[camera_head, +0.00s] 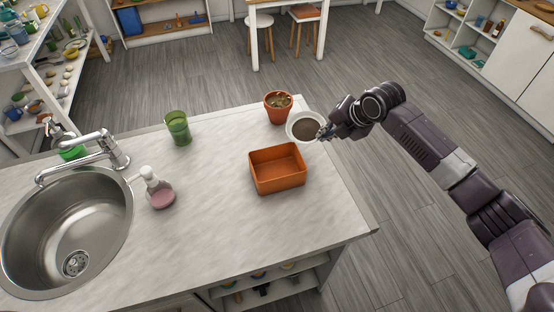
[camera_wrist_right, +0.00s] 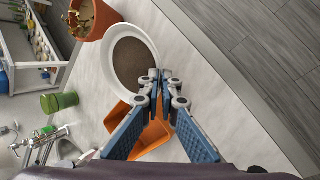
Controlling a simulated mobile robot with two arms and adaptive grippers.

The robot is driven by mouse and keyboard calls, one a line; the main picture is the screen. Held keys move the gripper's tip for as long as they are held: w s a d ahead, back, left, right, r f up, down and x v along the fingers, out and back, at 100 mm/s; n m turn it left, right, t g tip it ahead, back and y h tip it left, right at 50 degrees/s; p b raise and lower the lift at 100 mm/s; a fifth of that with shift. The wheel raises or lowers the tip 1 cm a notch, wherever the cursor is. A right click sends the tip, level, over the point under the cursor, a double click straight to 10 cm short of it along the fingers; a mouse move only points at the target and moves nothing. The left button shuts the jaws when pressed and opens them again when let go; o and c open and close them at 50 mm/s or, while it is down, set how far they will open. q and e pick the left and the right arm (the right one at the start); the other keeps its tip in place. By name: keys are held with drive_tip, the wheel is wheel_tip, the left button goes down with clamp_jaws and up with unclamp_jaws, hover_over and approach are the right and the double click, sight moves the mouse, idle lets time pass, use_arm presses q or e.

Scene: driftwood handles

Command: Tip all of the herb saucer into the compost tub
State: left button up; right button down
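The herb saucer (camera_head: 293,131) is a round white dish with dark brown crumbly contents, at the right edge of the counter. My right gripper (camera_head: 325,132) is at its right rim; in the right wrist view its fingertips (camera_wrist_right: 160,78) are closed together on the rim of the saucer (camera_wrist_right: 112,40). The saucer looks about level, and I cannot tell for sure if it is off the counter. The compost tub (camera_head: 278,184) is an orange, open rectangular box, nearer than the saucer; the gripper partly hides it in the right wrist view (camera_wrist_right: 152,137). My left gripper is not in view.
A terracotta pot with a plant (camera_head: 278,110) stands close behind the saucer. A green cup (camera_head: 178,128), a pink soap bottle (camera_head: 160,194) and a sink with tap (camera_head: 70,230) are to the left. The counter in front of the tub is clear.

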sight(312, 138)
drive_tip(key=shift+s+a+r, duration=0.3)
drive_tip(key=shift+s+a+r+n+t+h, duration=0.3)
drive_tip(key=shift+s+a+t+h, duration=0.2)
drive_tip(key=shift+t+h, duration=0.15)
drive_tip(key=shift+s+a+r, duration=0.1)
drive_tip(key=shift+s+a, duration=0.05)
drive_tip(key=shift+s, duration=0.15)
drive_tip(key=shift+a+t, duration=0.15)
drive_tip(key=shift+t, duration=0.1)
drive_tip(key=shift+s+a+r, duration=0.1)
drive_tip(key=shift+s+r, duration=0.05)
drive_tip(key=shift+s, duration=0.05)
drive_tip(key=shift+s+a+r+n+t+h, duration=0.1)
drive_tip(key=shift+s+a+n+t+h, duration=0.15)
drive_tip(key=shift+n+t+h, duration=0.1)
drive_tip(key=shift+s+a+r, duration=0.1)
drive_tip(key=shift+s+a, duration=0.05)
